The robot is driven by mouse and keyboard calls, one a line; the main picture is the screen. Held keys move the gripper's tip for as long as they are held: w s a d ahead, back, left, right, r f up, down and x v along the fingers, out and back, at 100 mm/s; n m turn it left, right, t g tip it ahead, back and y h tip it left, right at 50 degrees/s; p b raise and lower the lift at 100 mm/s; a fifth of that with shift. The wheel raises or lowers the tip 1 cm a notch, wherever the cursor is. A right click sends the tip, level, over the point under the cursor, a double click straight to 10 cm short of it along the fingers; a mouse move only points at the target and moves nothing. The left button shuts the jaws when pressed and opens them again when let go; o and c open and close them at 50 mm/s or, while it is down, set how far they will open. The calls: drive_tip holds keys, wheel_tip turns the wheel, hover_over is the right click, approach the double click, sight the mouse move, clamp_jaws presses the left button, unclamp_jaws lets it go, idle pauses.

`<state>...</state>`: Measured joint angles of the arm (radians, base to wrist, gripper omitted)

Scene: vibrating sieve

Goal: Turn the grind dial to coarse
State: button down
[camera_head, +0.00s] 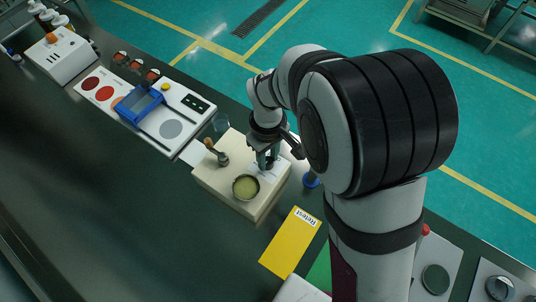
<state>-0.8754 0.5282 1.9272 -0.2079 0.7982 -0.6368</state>
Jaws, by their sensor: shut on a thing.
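My gripper (266,160) points down at the top of a cream box-shaped machine (228,184) near the middle of the view. Its fingers are at the machine's back right part, over a pale label area. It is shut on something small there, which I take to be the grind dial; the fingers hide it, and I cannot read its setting. A round dark-rimmed dish with yellow-green content (246,187) sits on the machine's front part. A knob-topped handle (214,148) stands on its left part.
A yellow "Retest" card (291,242) lies right of the machine. A white panel with coloured discs and a blue frame (138,104) is at the left. My arm hides much of the right side. The dark bench at front left is clear.

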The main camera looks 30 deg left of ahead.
sight(268, 160)
drive_tip(key=n, duration=1.1)
drive_tip(key=shift+n, duration=0.4)
idle(0.4)
drive_tip(key=c, duration=0.6)
unclamp_jaws()
drive_tip(key=shift+r, duration=0.1)
wheel_tip(268, 160, up, 16)
